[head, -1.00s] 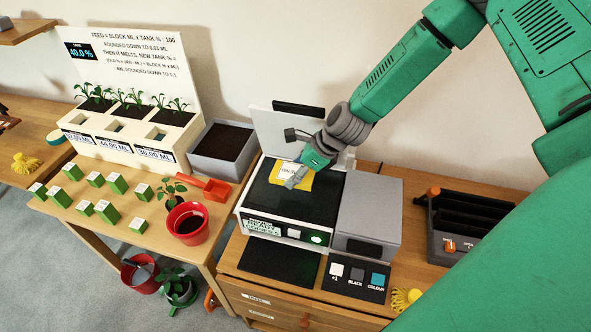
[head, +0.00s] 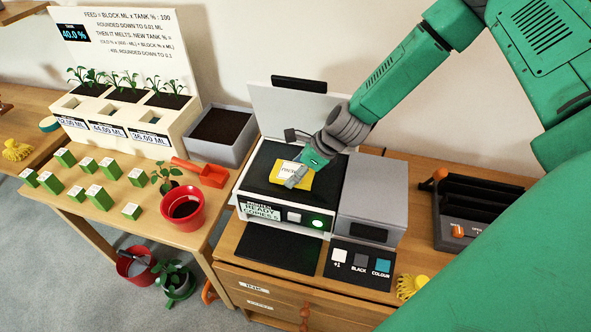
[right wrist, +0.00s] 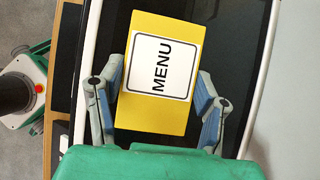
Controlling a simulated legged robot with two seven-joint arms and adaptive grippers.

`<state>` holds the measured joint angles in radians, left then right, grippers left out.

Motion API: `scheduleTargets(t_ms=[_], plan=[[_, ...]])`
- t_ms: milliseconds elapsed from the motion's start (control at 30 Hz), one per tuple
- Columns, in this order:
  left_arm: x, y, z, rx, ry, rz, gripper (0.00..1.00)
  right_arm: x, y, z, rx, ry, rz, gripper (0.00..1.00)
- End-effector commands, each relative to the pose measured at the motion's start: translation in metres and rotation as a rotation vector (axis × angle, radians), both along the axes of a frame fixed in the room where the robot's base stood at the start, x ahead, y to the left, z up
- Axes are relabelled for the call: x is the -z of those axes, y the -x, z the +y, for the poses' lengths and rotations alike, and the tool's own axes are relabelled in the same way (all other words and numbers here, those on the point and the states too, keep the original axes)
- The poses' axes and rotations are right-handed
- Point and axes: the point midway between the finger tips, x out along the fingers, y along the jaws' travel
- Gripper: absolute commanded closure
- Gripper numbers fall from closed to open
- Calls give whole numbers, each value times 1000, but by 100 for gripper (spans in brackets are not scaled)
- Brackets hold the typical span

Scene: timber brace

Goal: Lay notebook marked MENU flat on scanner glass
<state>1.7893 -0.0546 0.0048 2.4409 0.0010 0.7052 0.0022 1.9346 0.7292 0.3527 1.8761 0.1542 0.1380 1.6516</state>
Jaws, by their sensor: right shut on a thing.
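The yellow notebook (head: 291,177) with a white label marked MENU is at the dark scanner glass (head: 262,167), near its middle. It also shows in the right wrist view (right wrist: 158,110), label facing the camera. My right gripper (head: 292,181) is over the notebook and shut on it; in the right wrist view its two fingers (right wrist: 160,95) stand at the notebook's two long sides. I cannot tell whether the notebook touches the glass. The scanner lid (head: 295,112) stands open behind. My left gripper is not in view.
A grey box (head: 370,195) adjoins the scanner's right side, with a button panel (head: 358,265) in front. A black organizer (head: 480,210) stands further right.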

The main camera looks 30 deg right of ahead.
Motion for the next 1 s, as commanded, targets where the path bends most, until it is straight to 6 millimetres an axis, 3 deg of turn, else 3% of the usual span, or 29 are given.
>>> scheduleTargets(t_ms=[733, 767, 800, 1000], plan=[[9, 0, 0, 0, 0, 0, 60, 11, 0, -1, 0, -2, 0, 71], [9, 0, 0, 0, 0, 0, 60, 10, 0, -1, 0, -2, 0, 31], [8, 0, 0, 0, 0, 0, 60, 10, 0, -1, -1, -1, 0, 17], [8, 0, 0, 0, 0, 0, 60, 10, 0, 0, 0, 0, 0, 17]])
